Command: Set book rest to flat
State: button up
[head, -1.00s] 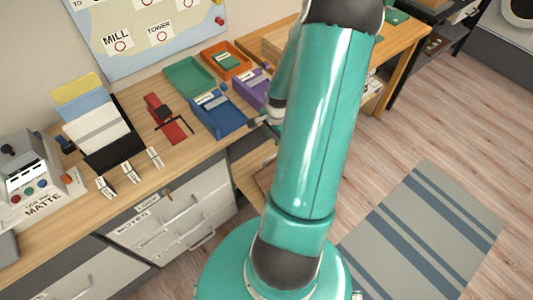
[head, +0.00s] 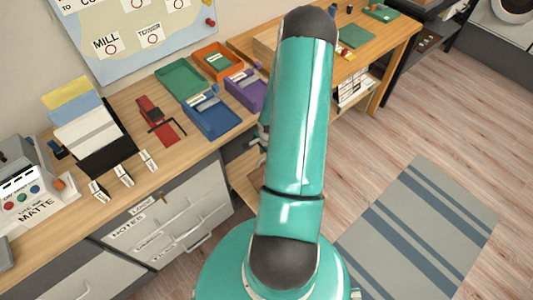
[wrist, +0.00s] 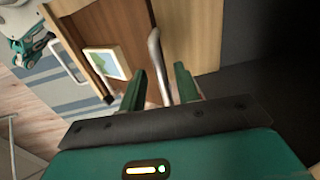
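I cannot tell for certain which thing is the book rest. A tilted wooden board (head: 242,181) shows below the desk front in the head view, partly hidden by my arm. In the wrist view a wooden panel (wrist: 112,28) stands close by, with a small framed picture (wrist: 105,63) against it. A curved metal bar (wrist: 155,55) runs down in front of the wood. My gripper (wrist: 159,73) is open, its two green fingers apart. The bar appears in the gap between them; contact cannot be made out. In the head view my arm hides most of the gripper.
The desk holds a blue tray (head: 212,120), green tray (head: 183,78), orange tray (head: 217,61), purple tray (head: 246,92), red device (head: 155,112) and black paper holder (head: 105,155). Drawers (head: 160,220) line its front. A striped rug (head: 425,225) lies on open floor at right.

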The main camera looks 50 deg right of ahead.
grip_shut()
jog(key=w+f, duration=0.1)
jog(key=w+f+g, duration=0.1)
jog(key=shift+w+d+f+g, duration=0.25)
jog(key=shift+w+d+g, duration=0.05)
jog(key=shift+w+d, duration=0.05)
grip_release()
